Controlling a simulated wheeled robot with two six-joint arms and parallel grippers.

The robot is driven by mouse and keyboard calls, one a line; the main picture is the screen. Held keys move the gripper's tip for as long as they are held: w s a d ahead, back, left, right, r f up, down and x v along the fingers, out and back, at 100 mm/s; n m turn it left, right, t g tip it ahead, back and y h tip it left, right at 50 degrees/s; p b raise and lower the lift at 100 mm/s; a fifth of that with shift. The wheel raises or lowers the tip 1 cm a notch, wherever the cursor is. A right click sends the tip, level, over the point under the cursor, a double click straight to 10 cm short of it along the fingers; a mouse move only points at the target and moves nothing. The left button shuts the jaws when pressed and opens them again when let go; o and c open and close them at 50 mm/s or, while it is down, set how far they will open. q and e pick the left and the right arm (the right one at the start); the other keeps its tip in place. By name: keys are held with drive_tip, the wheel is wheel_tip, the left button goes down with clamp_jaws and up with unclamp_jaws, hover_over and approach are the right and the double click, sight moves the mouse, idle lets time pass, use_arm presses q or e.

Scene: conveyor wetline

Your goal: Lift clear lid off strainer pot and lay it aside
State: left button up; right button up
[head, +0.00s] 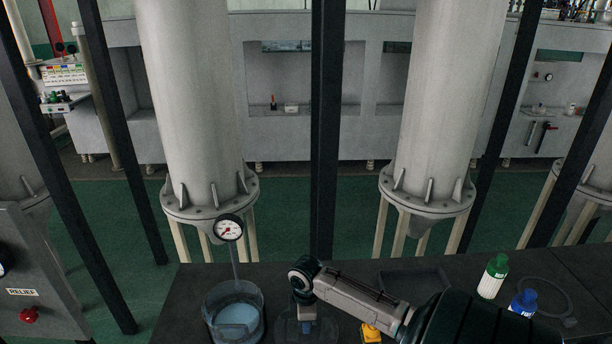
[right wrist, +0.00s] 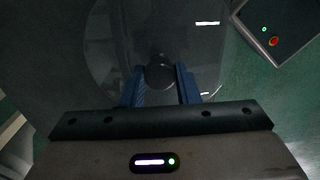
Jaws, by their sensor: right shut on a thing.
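The strainer pot (head: 210,303) stands at the front left of the dark table in the head view. It is a clear, open-topped vessel with pale blue contents, and no lid is on it. My right gripper (head: 306,320) is just right of the pot, pointing down. In the right wrist view its blue fingers (right wrist: 161,88) are shut on the dark knob of the clear lid (right wrist: 107,52), a round see-through disc. The lid (head: 288,329) also shows faintly under the gripper in the head view. Whether it touches the table cannot be told. My left gripper is not in view.
A dial gauge (head: 229,228) rises on a stem behind the pot. A grey relief box (head: 38,270) stands at left.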

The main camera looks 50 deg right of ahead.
drive_tip(key=shift+f, duration=0.55)
idle(0.4)
drive_tip(key=o, duration=1.2)
drive_tip(key=shift+c, duration=0.2)
drive_tip(key=shift+r, duration=0.1)
wheel_tip(320, 180, up, 11)
drive_tip(key=b, duration=0.2)
drive_tip(key=shift+f, duration=0.2)
